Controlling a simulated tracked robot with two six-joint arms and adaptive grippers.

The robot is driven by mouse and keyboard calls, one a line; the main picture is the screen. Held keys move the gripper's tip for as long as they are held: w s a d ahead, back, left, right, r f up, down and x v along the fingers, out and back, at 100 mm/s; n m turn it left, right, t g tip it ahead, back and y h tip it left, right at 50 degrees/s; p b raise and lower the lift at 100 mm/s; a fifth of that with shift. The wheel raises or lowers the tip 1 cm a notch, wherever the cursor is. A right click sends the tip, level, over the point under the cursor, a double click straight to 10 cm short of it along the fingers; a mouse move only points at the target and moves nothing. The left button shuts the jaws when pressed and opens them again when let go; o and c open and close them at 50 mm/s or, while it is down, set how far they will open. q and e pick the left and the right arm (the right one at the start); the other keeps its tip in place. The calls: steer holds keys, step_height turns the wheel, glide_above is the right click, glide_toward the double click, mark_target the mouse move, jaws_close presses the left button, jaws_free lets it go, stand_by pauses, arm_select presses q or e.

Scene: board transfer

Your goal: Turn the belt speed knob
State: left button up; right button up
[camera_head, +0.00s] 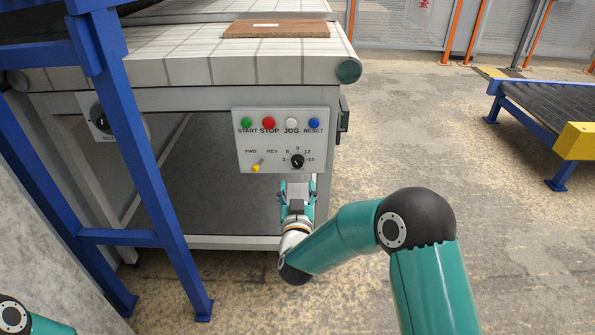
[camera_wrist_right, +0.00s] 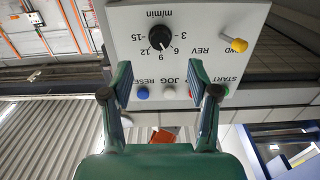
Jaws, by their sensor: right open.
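The belt speed knob (camera_head: 297,161) is a round black dial at the lower right of the grey control panel (camera_head: 243,150), with numbers around it. In the right wrist view the panel appears upside down, and the knob (camera_wrist_right: 160,37) shows above the fingertips, with a light mark on its side toward the 9. My right gripper (camera_head: 297,189) is open and empty, just below the knob in the head view. Its fingers (camera_wrist_right: 160,80) are spread apart and do not hold the knob. My left gripper is out of view.
Green, red, white and blue buttons (camera_head: 269,123) line the panel top. A yellow FWD/REV lever (camera_head: 256,167) sits left of the knob. A brown board (camera_head: 277,29) lies on the conveyor belt (camera_head: 190,45) above. A blue frame (camera_head: 140,135) stands at left; open floor lies right.

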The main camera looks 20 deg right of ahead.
mark_target(297, 166)
steer(key=b+x, duration=0.1)
steer(key=x, duration=0.7)
steer(key=shift+w+d+f, duration=0.1)
steer(key=shift+w, duration=0.3)
steer(key=shift+c, duration=0.3)
